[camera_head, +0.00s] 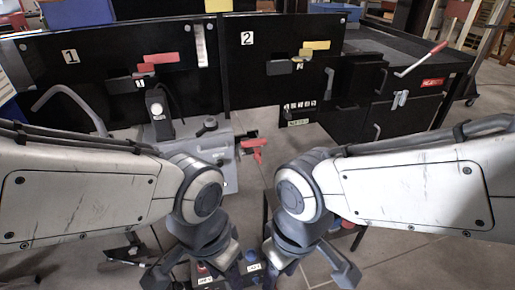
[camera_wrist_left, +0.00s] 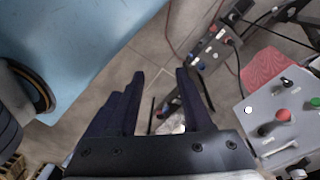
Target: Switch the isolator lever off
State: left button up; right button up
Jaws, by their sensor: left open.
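A red-handled lever (camera_head: 422,59) sticks out at the right of the head view, on the dark cabinet front, above a small red label (camera_head: 432,82) too small to read. It looks like the isolator lever, but I cannot be sure; its on or off marking is not legible. My left gripper (camera_head: 195,268) is low in the middle of the head view, far from that lever. In the left wrist view its fingers (camera_wrist_left: 160,76) are apart with nothing between them. My right gripper (camera_head: 312,262) is low beside it, its fingers spread and empty.
Black panels marked 1 (camera_head: 70,57) and 2 (camera_head: 247,39) stand ahead. A grey unit with a red handle (camera_head: 254,148) sits before them. In the left wrist view a grey control box (camera_wrist_left: 262,105) with coloured knobs is at right, and a blue surface (camera_wrist_left: 85,45) fills the upper left.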

aim_at(253, 143)
jog(key=k, duration=0.65)
jog(key=z, duration=0.75)
jog(key=i, duration=1.6)
jog(key=u, duration=0.7)
